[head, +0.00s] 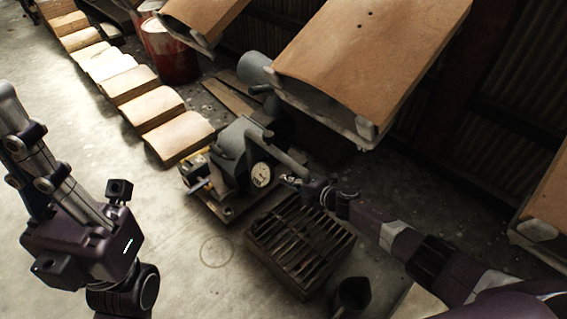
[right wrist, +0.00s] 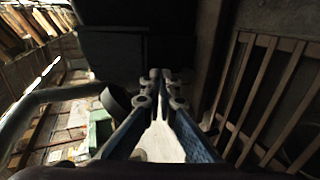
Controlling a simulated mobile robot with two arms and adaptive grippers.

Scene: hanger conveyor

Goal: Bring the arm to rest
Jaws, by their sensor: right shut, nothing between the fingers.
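My right gripper (head: 292,181) reaches in from the right in the head view, beside a grey machine with a round white dial (head: 261,175). In the right wrist view its fingers (right wrist: 158,76) are together at the tips and empty, in front of a dark surface. I cannot tell whether they touch the machine. My left arm stands at the left of the head view. The left gripper's silver linkage (head: 15,115) runs up to the left edge, and its fingertips are not clear.
A slatted crate (head: 300,240) sits on the floor under my right arm, with a dark bucket (head: 351,296) in front. Large tan-topped hanging pieces (head: 370,50) are above. A row of tan blocks (head: 178,137) and a red drum (head: 172,55) lie behind. Floor between left arm and crate is mostly clear.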

